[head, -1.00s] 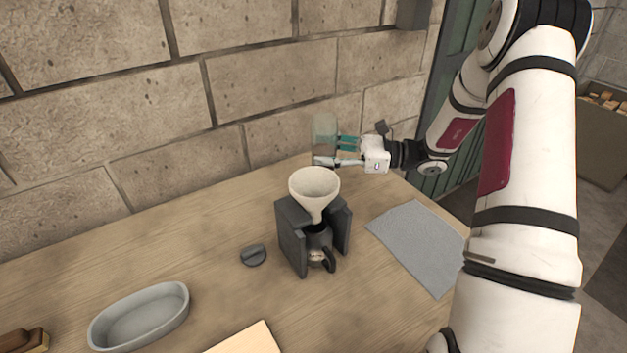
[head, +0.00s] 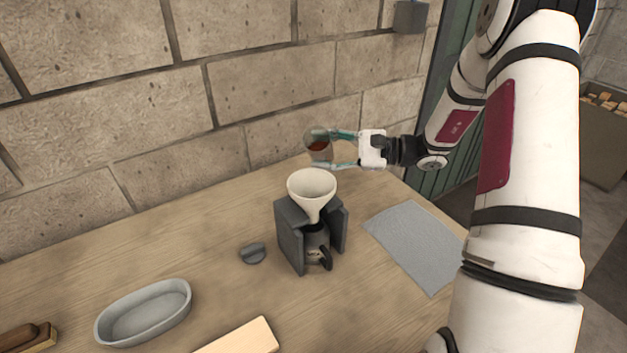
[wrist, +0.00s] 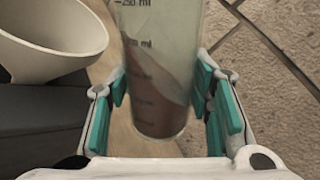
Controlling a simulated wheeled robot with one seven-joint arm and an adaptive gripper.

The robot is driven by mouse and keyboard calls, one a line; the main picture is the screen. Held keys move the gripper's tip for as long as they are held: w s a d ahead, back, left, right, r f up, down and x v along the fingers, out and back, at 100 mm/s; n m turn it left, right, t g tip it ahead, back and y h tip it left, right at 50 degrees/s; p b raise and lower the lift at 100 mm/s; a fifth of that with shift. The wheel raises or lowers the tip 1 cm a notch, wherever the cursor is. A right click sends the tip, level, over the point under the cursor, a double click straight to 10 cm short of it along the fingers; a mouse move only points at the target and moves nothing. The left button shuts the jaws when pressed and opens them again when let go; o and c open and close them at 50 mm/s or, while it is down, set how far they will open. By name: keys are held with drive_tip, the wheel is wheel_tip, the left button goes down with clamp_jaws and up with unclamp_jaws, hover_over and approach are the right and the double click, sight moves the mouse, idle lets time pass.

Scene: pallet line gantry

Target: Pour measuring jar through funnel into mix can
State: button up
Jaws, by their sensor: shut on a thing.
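The clear measuring jar (head: 318,146), with reddish-brown contents, is held by my gripper (head: 338,150) above and behind the funnel. It is tilted in the head view. In the wrist view the jar (wrist: 160,75) has dark scale marks and its contents lie slanted between the teal finger pads (wrist: 165,105). The cream funnel (head: 312,186) stands with its spout over the mix can (head: 316,245), a grey can with a dark handle inside a dark holder. The funnel's rim also shows in the wrist view (wrist: 60,45), beside the jar. The inside of the can is hidden.
The dark holder (head: 291,238) stands around the can. A grey cloth (head: 415,245) lies to its right, a small dark lid-like piece (head: 252,254) to its left. A grey oval dish (head: 144,312) and a pale board (head: 240,338) are nearer. A block wall (head: 170,130) rises behind.

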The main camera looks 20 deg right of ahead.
drive_tip(key=shift+w+r+n, duration=0.1)
drive_tip(key=shift+r+n, duration=0.2)
drive_tip(key=shift+n, duration=0.3)
drive_tip(key=shift+w+d+f+n, duration=0.1)
drive_tip(key=shift+w+f+n, duration=0.15)
drive_tip(key=shift+n, duration=0.35)
drive_tip(key=shift+r+n+t, duration=0.3)
drive_tip(key=shift+r+n, duration=0.3)
drive_tip(key=shift+d+r+n, duration=0.1)
drive_tip(key=shift+r+n, duration=0.1)
drive_tip(key=shift+n, duration=0.2)
drive_tip(key=shift+w+f+h, duration=0.1)
drive_tip(key=shift+h, duration=0.2)
drive_tip(key=shift+n, duration=0.6)
drive_tip(key=shift+s+r+n, duration=0.2)
drive_tip(key=shift+r+n, duration=0.05)
drive_tip(key=shift+n, duration=0.05)
drive_tip(key=shift+s+a+r+n+p, duration=0.4)
drive_tip(key=shift+s+n, duration=0.05)
drive_tip(key=shift+n, duration=0.15)
